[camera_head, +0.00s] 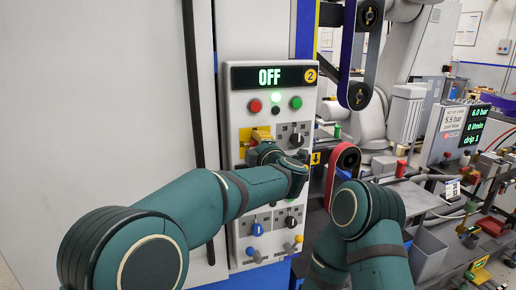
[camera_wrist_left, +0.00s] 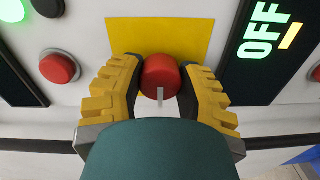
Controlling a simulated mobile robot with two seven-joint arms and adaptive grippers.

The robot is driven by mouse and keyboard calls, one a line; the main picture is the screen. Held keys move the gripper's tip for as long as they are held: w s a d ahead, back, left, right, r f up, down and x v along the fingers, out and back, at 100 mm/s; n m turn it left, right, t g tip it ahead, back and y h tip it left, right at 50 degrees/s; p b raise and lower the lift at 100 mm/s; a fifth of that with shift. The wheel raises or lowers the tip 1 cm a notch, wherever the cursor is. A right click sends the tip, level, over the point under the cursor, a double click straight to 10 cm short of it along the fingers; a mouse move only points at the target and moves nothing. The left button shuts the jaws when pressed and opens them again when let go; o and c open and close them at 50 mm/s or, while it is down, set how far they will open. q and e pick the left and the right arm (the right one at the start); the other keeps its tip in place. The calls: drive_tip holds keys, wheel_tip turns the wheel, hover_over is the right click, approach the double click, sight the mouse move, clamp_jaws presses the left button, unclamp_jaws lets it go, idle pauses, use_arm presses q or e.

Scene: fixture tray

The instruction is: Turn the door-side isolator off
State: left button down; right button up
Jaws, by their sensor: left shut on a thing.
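A light grey control panel (camera_head: 240,108) stands upright in the head view, with a dark display (camera_head: 270,77) reading OFF in green. A yellow plate (camera_head: 246,134) sits on its upper left part and also shows in the wrist view (camera_wrist_left: 190,30). In the wrist view, a red isolator knob (camera_wrist_left: 160,72) stands in front of this plate, its pale pointer mark toward the bottom of the picture. My left gripper (camera_wrist_left: 160,85) is shut on the knob with its yellow fingers at both sides. My right gripper is out of view.
A red button (camera_head: 255,106) and a green button (camera_head: 295,103) sit below the display. A black knob (camera_head: 297,140) is to the right; a blue knob (camera_head: 257,229) is lower down. A black-and-red belt loop (camera_head: 345,158) and a cluttered bench (camera_head: 440,205) are right of the panel.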

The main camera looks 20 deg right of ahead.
use_arm(q)
drive_tip(key=shift+r, duration=0.15)
drive_tip(key=c, duration=0.5)
unclamp_jaws()
